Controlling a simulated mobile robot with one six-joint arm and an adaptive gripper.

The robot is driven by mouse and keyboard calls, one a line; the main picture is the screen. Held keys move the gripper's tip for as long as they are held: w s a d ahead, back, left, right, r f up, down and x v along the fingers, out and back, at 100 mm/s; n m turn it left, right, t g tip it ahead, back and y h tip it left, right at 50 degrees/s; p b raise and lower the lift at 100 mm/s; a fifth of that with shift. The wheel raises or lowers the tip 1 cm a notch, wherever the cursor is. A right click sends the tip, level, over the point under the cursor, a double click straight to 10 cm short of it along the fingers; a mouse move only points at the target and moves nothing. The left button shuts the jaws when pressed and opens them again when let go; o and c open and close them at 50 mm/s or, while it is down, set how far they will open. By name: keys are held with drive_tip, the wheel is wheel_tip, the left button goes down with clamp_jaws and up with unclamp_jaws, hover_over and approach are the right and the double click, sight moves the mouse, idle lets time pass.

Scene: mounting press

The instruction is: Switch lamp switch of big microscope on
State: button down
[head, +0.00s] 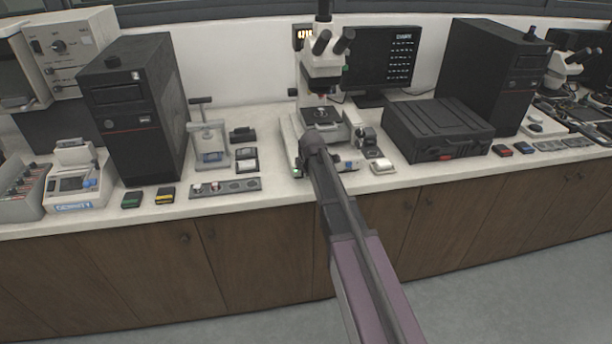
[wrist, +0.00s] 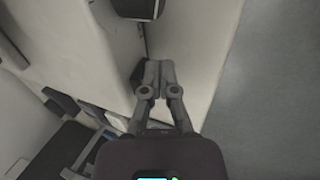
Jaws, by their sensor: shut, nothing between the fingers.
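The big microscope (head: 322,66), white with black eyepieces, stands upright on the bench in the middle of the head view. Its lower front is partly hidden by my arm. I cannot make out the lamp switch for certain in either view. In the head view my arm reaches up to the microscope's base, and the fingers cannot be made out there. In the wrist view my gripper (wrist: 159,72) is shut and empty, its fingertips close to a pale surface. Whether they touch it I cannot tell.
A black case (head: 437,128) lies right of the microscope, with a monitor (head: 384,58) behind. A small press (head: 208,138) and a black tower (head: 135,105) stand to the left. A smaller microscope (head: 568,68) is at far right. The floor (head: 500,265) before the cabinets is clear.

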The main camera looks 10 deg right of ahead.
drive_tip(key=shift+a+r+p, duration=0.25)
drive_tip(key=shift+r+p, duration=0.55)
drive_tip(key=shift+s+d, duration=0.1)
drive_tip(key=shift+s, duration=0.5)
drive_tip(key=s, duration=0.3)
drive_tip(key=shift+s+r+p, duration=0.1)
drive_tip(key=shift+r+p, duration=0.2)
drive_tip(key=shift+p, duration=0.05)
drive_tip(key=shift+r+p, duration=0.5)
drive_tip(key=shift+r, duration=0.15)
drive_tip(key=shift+s+r+p, duration=0.1)
drive_tip(key=shift+r+p, duration=0.45)
drive_tip(key=shift+p, duration=0.2)
drive_tip(key=p+v, duration=0.6)
drive_tip(key=v, duration=0.1)
drive_tip(key=shift+r+p, duration=0.2)
drive_tip(key=shift+p, duration=0.15)
